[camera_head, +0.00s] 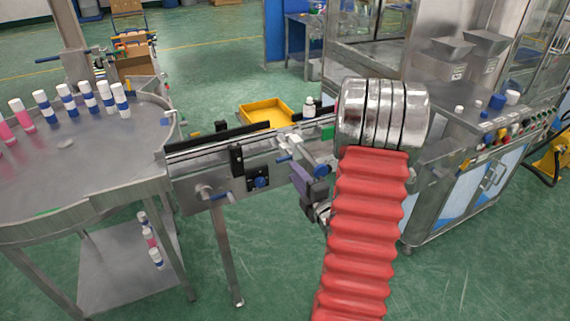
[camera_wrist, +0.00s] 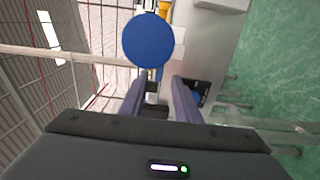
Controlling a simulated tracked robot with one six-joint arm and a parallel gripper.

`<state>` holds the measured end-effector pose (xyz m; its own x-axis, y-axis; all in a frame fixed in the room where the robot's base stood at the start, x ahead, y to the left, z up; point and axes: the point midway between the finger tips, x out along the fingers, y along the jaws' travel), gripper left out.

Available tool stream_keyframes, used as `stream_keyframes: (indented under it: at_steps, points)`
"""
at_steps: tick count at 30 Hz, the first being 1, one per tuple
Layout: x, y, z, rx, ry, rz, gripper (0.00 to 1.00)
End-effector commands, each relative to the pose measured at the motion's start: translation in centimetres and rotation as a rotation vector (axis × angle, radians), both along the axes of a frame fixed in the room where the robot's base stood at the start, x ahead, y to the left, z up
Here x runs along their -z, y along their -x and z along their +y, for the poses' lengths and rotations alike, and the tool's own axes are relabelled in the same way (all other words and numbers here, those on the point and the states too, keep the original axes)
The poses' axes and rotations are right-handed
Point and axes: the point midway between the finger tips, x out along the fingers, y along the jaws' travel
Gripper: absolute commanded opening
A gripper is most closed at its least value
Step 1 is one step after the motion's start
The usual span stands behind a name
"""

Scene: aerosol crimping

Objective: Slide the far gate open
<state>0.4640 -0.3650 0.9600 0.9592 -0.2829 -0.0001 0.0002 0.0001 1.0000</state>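The conveyor (camera_head: 215,155) runs from the round steel table towards the machine. At its right part is a small pale fitting (camera_head: 287,143) with blue parts, close to a white bottle (camera_head: 310,107). I cannot tell surely which part is the far gate. My gripper (camera_head: 298,172) is beside the conveyor's near side, below this fitting, partly hidden by my red-sleeved arm. In the wrist view the purple-grey fingers (camera_wrist: 158,80) stand apart with nothing clearly between them. A round blue disc (camera_wrist: 148,40), perhaps a knob, is just beyond the fingertips.
The round table (camera_head: 85,165) holds several blue-white and pink-white cans. A yellow tray (camera_head: 267,113) lies behind the conveyor. A steel machine with a control panel (camera_head: 500,125) stands at right. Green floor (camera_head: 275,260) is free in front of the conveyor.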

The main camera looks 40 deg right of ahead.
Motion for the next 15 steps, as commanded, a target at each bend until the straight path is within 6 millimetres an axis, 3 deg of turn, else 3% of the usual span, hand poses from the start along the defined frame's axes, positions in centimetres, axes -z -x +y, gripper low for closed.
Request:
stream_keyframes:
  at_steps: [9, 15]
  points:
    - [0.0, -4.7, -1.3, -0.002, 0.0, 0.0, 0.3]
    - [0.0, -6.4, -1.8, -0.002, 0.0, 0.0, 0.3]
